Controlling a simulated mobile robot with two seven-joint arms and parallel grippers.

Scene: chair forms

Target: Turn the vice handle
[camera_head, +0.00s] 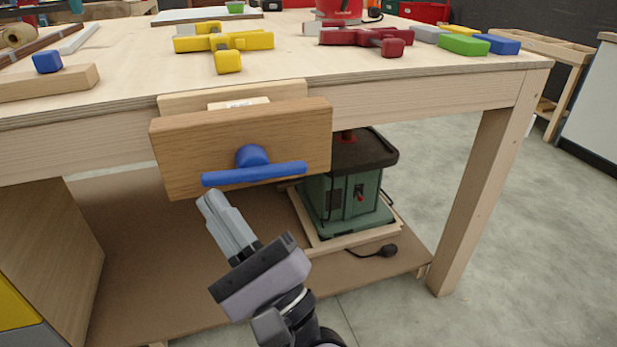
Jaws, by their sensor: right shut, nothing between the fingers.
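The wooden vice (290,125) is mounted on the front edge of the workbench. Its blue handle (255,174) is a bar lying nearly level across the vice's front face, on a round blue hub (252,156). My right gripper (207,196) comes up from below, with its fingers together and nothing between them. Its fingertips show just below the left end of the handle; I cannot tell whether they touch it. My left gripper is not in view.
On the workbench top (300,62) lie a yellow clamp (250,40), a dark red clamp (350,36) and several coloured blocks. A green machine (342,200) stands on the lower shelf (150,260). A bench leg (478,200) stands at right, with open floor beyond.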

